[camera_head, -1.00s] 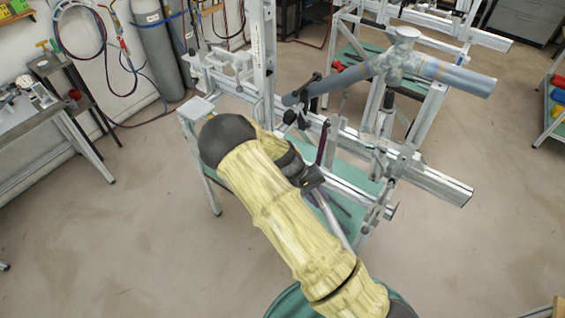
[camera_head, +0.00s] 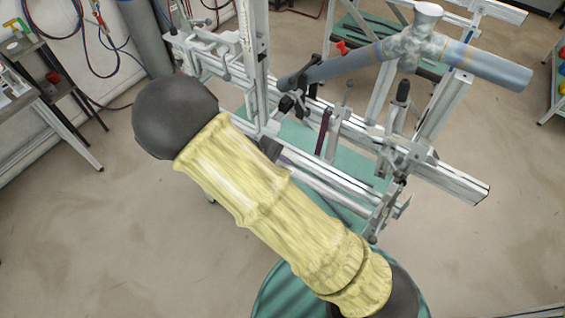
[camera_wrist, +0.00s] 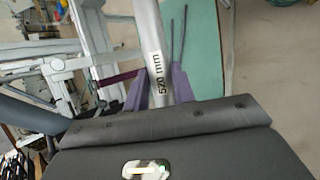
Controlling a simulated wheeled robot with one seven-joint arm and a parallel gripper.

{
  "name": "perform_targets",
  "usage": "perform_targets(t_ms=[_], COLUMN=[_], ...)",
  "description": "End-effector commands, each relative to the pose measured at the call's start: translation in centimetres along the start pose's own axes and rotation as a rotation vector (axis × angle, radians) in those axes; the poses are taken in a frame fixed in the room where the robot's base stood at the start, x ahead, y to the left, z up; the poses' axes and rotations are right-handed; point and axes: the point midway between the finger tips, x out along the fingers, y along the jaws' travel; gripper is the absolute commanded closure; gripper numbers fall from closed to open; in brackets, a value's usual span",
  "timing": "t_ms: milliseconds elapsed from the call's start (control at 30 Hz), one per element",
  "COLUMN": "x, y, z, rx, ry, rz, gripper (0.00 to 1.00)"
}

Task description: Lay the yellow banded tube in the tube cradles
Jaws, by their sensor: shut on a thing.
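My gripper (camera_wrist: 160,88) has purple fingers shut on a silver tube (camera_wrist: 147,25) in the wrist view. No yellow band shows on the visible part. In the head view, my arm hides the tube and most of the gripper. The aluminium frame jig (camera_head: 440,172) stands beyond my arm, with clamps and brackets along its rail. I cannot tell which brackets are the tube cradles.
A blue-grey pipe with a branch fitting (camera_head: 480,62) crosses above the jig at the upper right. A jig upright (camera_head: 250,60) rises near my arm. A maroon strip (camera_head: 323,132) stands by the rail. A side bench (camera_head: 50,110) is at left. Open floor lies at lower left.

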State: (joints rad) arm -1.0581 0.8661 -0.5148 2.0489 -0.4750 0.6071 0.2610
Motion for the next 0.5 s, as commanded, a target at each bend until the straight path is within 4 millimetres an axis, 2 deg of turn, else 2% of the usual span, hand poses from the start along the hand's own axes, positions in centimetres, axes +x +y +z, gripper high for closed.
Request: perform_targets(t_ms=[233, 500], x=[0.1, 1.7], y=[-0.1, 0.2], z=[-0.1, -0.5], rx=[-0.003, 0.004], ry=[0.002, -0.004], rz=[0.001, -0.002], gripper=[1.00, 1.00])
